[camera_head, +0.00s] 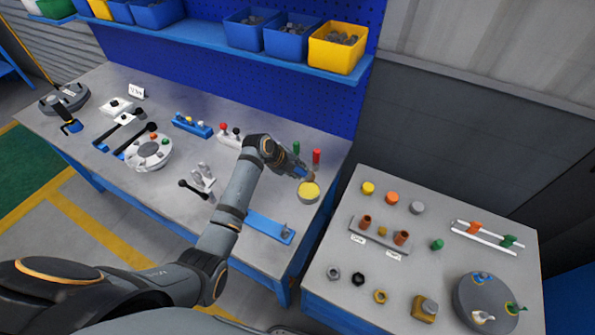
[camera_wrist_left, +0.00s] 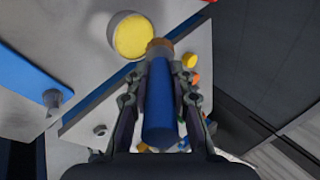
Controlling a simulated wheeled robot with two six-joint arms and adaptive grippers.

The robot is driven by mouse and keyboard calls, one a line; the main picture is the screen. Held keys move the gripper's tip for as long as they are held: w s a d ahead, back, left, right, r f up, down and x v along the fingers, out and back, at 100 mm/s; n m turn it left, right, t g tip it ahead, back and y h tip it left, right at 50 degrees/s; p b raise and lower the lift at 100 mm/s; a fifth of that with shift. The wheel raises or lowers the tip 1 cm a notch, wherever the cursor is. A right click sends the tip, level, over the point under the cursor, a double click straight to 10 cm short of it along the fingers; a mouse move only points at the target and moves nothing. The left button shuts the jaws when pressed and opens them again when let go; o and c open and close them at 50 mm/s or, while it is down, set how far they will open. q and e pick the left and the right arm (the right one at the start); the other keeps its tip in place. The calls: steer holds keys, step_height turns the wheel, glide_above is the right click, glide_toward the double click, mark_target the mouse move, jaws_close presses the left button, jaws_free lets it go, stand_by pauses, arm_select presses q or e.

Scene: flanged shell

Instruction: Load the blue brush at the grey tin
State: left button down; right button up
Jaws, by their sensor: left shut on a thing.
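My left gripper (camera_head: 303,174) is shut on the blue brush (camera_wrist_left: 160,105), holding it by its blue handle between both fingers. The brush's brownish tip (camera_wrist_left: 159,46) points away from the gripper, by the near rim of the tin in the left wrist view. The grey tin (camera_head: 308,199) stands on the bench near its right end, with a yellow fill on top; it also shows in the left wrist view (camera_wrist_left: 133,37). I cannot tell whether the tip touches the tin. My right gripper is not in view.
A green upright piece (camera_head: 296,147) and a red one (camera_head: 316,156) stand just behind the gripper. A blue plate (camera_head: 268,226) lies in front of the tin. A second table (camera_head: 330,285) with several small parts stands to the right, across a gap.

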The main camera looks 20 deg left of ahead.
arm_select(q)
step_height(320, 180, down, 5)
steer(key=b, duration=0.3)
steer(key=shift+d+b, duration=0.15)
steer(key=shift+b, duration=0.2)
steer(key=shift+s+r, duration=0.1)
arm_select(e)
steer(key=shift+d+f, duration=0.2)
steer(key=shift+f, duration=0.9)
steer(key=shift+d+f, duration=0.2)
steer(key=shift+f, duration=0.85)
arm_select(q)
steer(key=shift+f, duration=0.25)
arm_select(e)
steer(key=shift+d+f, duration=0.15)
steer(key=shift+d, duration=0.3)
arm_select(q)
steer(key=shift+f+b, duration=0.3)
steer(key=shift+b, duration=0.05)
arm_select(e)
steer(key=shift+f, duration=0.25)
arm_select(q)
steer(key=shift+f, duration=0.2)
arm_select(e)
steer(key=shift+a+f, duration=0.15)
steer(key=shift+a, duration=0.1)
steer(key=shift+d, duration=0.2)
